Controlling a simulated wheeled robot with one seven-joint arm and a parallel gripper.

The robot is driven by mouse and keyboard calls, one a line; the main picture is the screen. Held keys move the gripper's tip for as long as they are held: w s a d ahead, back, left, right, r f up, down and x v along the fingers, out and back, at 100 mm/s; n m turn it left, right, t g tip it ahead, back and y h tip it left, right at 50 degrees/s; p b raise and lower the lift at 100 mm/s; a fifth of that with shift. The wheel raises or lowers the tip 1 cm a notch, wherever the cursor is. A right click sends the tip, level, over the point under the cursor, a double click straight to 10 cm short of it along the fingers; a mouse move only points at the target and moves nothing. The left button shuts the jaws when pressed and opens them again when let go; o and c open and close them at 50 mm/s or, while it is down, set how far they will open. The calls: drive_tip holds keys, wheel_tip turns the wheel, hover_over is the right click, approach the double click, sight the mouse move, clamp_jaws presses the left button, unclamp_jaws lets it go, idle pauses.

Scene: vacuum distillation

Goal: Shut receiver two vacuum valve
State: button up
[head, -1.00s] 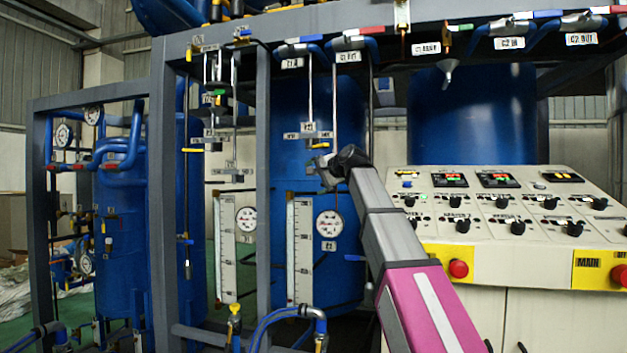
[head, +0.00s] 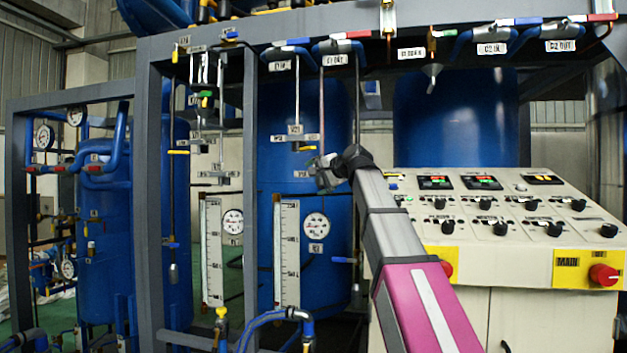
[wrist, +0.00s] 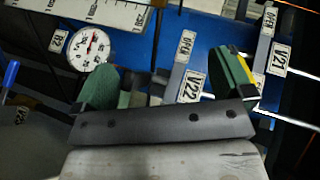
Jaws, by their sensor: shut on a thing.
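My gripper (head: 324,178) is in front of the blue receiver tank, just below a valve's yellow handle (head: 307,148) and its label plate (head: 295,137). In the wrist view my gripper (wrist: 168,82) shows two green-padded fingers with a gap between them. The V22 label (wrist: 190,87), with an OPEN tag above it, shows in that gap. A yellow strip (wrist: 243,63) lies along the right finger. The jaws are shut on the valve handle, but the contact is mostly hidden.
The V21 label (wrist: 279,57) and thin metal rods are close on the right in the wrist view. A round gauge (head: 316,225) and white level scale (head: 287,253) are below my gripper. The control panel (head: 500,205) stands to the right.

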drive_tip(key=shift+f+v, duration=0.2)
drive_tip(key=shift+v, duration=1.15)
drive_tip(key=shift+c, duration=1.3)
drive_tip(key=shift+s+d, duration=0.2)
drive_tip(key=shift+d, duration=0.1)
drive_tip(key=c, duration=0.5)
drive_tip(key=shift+d, duration=0.1)
drive_tip(key=shift+w+f, duration=0.1)
drive_tip(key=shift+f, duration=0.05)
